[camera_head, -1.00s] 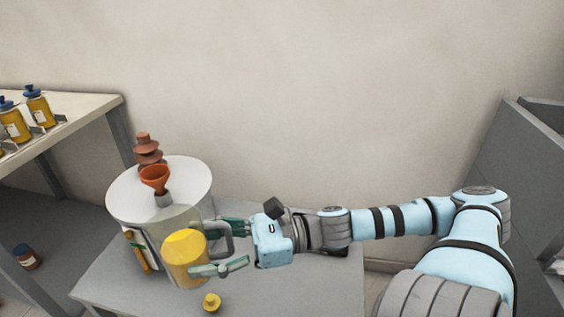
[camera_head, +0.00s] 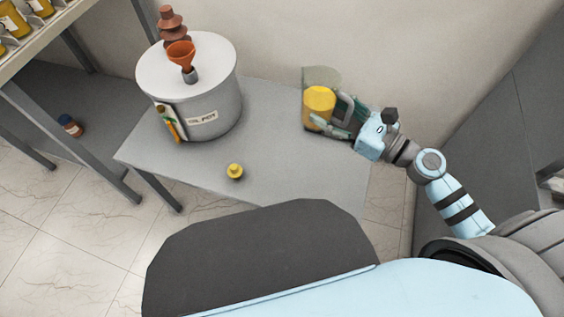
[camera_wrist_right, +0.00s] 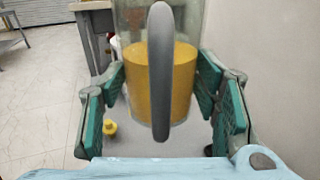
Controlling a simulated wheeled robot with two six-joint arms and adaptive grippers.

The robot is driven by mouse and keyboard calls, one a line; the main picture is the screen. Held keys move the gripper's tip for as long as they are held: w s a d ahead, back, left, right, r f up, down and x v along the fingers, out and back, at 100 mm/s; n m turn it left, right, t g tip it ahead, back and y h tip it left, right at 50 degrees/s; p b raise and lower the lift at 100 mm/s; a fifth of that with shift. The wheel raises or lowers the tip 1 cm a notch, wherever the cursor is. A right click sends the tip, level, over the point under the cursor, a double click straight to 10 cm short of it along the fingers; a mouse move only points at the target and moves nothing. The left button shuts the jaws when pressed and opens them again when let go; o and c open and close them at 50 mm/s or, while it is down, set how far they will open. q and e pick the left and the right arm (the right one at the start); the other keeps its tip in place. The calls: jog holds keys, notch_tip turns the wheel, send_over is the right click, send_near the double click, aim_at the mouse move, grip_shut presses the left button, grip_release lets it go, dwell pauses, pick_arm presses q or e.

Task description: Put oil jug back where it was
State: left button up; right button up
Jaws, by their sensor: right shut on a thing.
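The oil jug (camera_head: 319,103) is a clear container with yellow oil and a grey handle. It is upright at the back right of the grey table (camera_head: 270,165), close to the wall. My right gripper (camera_head: 340,122) is shut on the oil jug at its handle side. In the right wrist view the jug (camera_wrist_right: 183,85) is between the green fingers (camera_wrist_right: 160,100), handle towards the camera. I cannot tell whether the jug's base touches the table. My left gripper is not in view.
A white oil pot (camera_head: 213,105) with an orange funnel (camera_head: 181,53) and brown stacked bushing (camera_head: 170,24) stands at the table's left. A small yellow cap (camera_head: 235,171) lies near the front edge. A shelf with yellow bottles (camera_head: 14,20) is at left. The middle of the table is clear.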

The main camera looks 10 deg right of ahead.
aim_at(302, 117)
jog(key=shift+m+t+h, duration=0.3)
jog(key=shift+t+h, duration=0.1)
jog(key=a+f, duration=0.1)
jog(key=w+a+f+p, duration=0.1)
jog(key=a, duration=0.1)
jog(key=w+a+f+p, duration=0.1)
jog(key=a, duration=0.1)
jog(key=shift+f, duration=0.2)
jog(key=a+f+b, duration=0.1)
jog(key=f+b, duration=0.2)
jog(key=f, duration=0.4)
jog(key=a+f+b, duration=0.1)
jog(key=f+b, duration=0.3)
jog(key=f, duration=0.4)
jog(key=a+f+b, duration=0.1)
jog(key=f+b, duration=0.3)
jog(key=f, duration=0.3)
jog(key=shift+w+a+f, duration=0.15)
jog(key=shift+a+f, duration=0.05)
jog(key=shift+a, duration=0.05)
jog(key=shift+f, duration=0.1)
jog(key=shift+f+b, duration=0.1)
jog(key=shift+b, duration=0.25)
jog(key=o, duration=1.5)
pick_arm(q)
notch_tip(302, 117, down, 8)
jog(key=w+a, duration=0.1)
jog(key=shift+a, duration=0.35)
pick_arm(e)
jog(key=shift+o, duration=0.2)
